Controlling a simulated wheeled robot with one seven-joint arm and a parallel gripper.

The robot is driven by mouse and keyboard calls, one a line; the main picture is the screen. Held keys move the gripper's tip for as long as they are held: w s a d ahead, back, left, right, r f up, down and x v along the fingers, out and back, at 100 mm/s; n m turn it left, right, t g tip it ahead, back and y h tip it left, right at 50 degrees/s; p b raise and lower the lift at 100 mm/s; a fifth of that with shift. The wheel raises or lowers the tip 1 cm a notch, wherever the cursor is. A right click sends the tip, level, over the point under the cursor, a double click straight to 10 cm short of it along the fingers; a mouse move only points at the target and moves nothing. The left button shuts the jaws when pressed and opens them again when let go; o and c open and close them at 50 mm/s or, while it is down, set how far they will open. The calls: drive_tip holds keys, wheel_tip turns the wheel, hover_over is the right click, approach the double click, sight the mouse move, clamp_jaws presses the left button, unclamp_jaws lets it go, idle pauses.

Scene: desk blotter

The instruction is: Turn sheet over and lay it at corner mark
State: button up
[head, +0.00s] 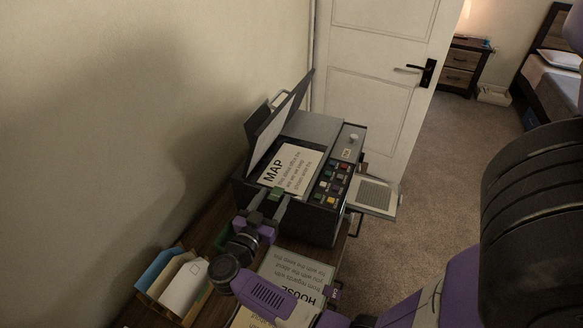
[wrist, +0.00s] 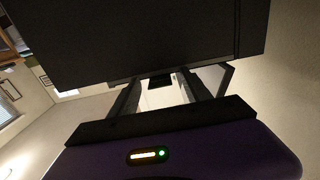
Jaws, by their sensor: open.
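A white sheet printed "MAP" (head: 292,167) lies print up on the bed of a dark copier (head: 312,215), and its lid (head: 283,115) stands open. The corner mark cannot be made out. My gripper (head: 270,203) is open at the copier's near edge, just below the sheet's lower left part. In the wrist view my gripper (wrist: 163,92) shows two spread fingers under a large dark panel. A pale patch shows between them; I cannot tell if it is paper. Whether the fingers touch the sheet is unclear.
A sheet printed "HOUSE" (head: 290,275) lies on the desk in front of the copier, partly behind my arm. A holder with pale papers or envelopes (head: 182,287) stands at the left. Coloured buttons (head: 330,183) line the copier's right side. A tray (head: 374,197) juts out to the right.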

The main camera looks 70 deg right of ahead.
drive_tip(key=shift+c, duration=0.3)
drive_tip(key=c, duration=1)
drive_tip(key=shift+r, duration=0.1)
